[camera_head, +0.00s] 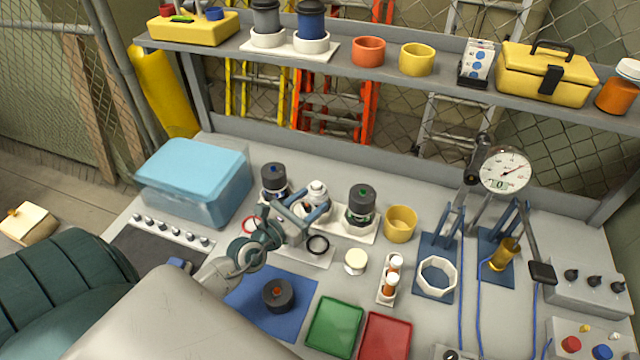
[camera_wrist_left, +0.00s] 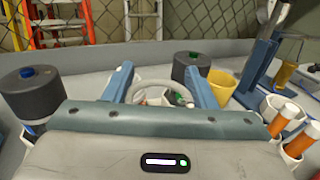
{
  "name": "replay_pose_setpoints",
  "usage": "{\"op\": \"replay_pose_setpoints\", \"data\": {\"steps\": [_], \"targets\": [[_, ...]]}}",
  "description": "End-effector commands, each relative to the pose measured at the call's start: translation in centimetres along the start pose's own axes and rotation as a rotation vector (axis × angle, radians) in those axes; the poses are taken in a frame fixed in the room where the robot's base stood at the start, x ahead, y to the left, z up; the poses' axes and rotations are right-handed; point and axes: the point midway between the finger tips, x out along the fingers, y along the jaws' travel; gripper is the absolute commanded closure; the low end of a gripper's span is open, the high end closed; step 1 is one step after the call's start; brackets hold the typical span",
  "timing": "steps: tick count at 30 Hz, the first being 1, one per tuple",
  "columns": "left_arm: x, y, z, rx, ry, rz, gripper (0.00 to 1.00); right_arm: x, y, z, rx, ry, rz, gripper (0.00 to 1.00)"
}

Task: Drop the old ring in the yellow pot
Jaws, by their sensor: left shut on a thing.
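My left gripper (camera_head: 313,203) is over the middle of the bench, in front of the white thruster core. In the left wrist view a pale grey ring (camera_wrist_left: 157,86) shows between its two blue fingers, which are shut on it. The ring is hard to make out in the head view. The yellow pot (camera_head: 400,224) stands on the bench to the right of the gripper. It also shows in the left wrist view (camera_wrist_left: 222,85), right of the fingers, with the gripper apart from it. My right gripper is not in view.
Dark-capped thrusters (camera_head: 361,204) (camera_head: 274,180) stand on both sides of the white core (camera_head: 317,192). Another yellow pot (camera_head: 417,60) sits on the shelf. A white jar (camera_head: 355,262) stands in front of the bench pot.

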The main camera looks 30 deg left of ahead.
Motion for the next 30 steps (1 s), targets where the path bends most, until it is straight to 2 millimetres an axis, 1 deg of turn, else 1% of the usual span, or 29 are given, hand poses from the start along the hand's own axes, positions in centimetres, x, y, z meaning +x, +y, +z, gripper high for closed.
{"op": "replay_pose_setpoints", "data": {"steps": [1,6,9,12,17,20,21,22,24,27,30], "targets": [[1.4,0.7,-0.2,0.002,-0.004,0.001,0.7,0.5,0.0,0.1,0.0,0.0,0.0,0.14],[5.3,2.6,-0.9,0.002,-0.004,0.001,0.7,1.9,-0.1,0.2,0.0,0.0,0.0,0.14],[7.1,3.6,-1.1,0.002,-0.003,0.001,0.7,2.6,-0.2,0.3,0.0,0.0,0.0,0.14],[8.3,4.2,-1.1,0.0,-0.001,0.001,0.7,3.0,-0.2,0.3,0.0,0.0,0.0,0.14],[9.3,4.7,-1.1,0.0,-0.001,0.001,0.7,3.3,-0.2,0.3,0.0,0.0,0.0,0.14],[10.4,5.2,-1.3,0.001,-0.002,0.001,0.7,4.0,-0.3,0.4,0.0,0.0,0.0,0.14],[10.9,5.5,-1.8,0.0,-0.001,0.001,0.7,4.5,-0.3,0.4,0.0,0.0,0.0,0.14],[10.7,5.3,-2.6,-0.002,0.002,0.0,0.7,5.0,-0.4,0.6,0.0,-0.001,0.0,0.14],[10.6,5.3,-3.5,-0.001,0.002,0.0,0.7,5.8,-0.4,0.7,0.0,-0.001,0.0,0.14],[10.6,5.3,-4.2,-0.002,0.001,0.0,0.7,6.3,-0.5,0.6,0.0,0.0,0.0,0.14],[10.6,5.3,-4.4,0.0,0.001,0.0,0.7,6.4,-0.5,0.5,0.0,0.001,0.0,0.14]]}}
